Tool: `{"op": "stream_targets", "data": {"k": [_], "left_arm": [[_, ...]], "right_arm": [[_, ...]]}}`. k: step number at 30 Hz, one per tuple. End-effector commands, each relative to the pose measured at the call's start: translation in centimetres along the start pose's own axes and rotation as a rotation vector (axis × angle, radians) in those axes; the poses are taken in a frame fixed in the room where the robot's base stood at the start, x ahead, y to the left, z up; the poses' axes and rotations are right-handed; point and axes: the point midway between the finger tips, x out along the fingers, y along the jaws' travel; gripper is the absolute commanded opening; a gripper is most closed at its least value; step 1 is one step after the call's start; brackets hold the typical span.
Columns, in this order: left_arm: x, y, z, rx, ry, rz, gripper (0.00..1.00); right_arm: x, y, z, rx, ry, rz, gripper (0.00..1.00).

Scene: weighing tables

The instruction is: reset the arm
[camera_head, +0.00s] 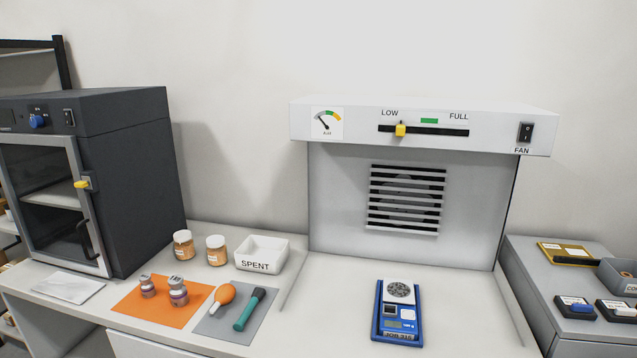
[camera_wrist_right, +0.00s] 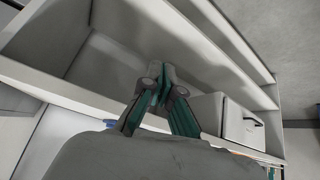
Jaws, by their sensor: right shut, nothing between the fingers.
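The task names no object, only the arm. My right gripper (camera_wrist_right: 163,88) shows in the right wrist view with its dark and teal fingers together and nothing between them. Behind it are pale panels and a white box-like unit (camera_wrist_right: 242,122), seen at a tilt. Neither gripper shows in the head view, and my left gripper is in neither view.
A blue scale (camera_head: 398,325) stands before the white fan hood (camera_head: 330,200). Left of it are a SPENT tray (camera_head: 262,267), two jars, an orange mat (camera_head: 130,310) and a grey mat (camera_head: 265,330) with tools. A dark cabinet (camera_head: 135,190) stands at left.

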Motion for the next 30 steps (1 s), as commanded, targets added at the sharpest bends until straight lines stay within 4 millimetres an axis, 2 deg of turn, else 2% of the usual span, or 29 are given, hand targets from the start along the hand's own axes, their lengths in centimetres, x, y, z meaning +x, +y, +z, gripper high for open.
{"op": "stream_targets", "data": {"k": [3, 10, 17, 23, 26, 29, 30], "left_arm": [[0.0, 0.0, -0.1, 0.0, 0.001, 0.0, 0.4], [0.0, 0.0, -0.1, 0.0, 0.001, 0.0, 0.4], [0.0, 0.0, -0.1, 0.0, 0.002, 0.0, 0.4], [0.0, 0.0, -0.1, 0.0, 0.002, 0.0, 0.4], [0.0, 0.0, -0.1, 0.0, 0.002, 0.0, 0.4], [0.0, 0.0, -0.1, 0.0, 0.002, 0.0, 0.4], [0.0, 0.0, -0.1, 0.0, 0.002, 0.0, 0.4]], "right_arm": [[-1.7, -1.1, 3.2, -0.01, -0.113, -0.024, 0.0], [-5.2, -2.7, 8.2, -0.028, -0.304, -0.063, 0.0], [-0.3, -3.0, 10.0, -0.03, -0.324, -0.064, 0.0], [4.3, -3.5, 12.6, -0.033, -0.344, -0.067, 0.0], [7.1, -3.8, 14.6, -0.035, -0.361, -0.07, 0.0], [10.3, -4.2, 17.5, -0.038, -0.378, -0.073, 0.0], [11.8, -4.4, 19.1, -0.04, -0.388, -0.074, 0.0]]}}
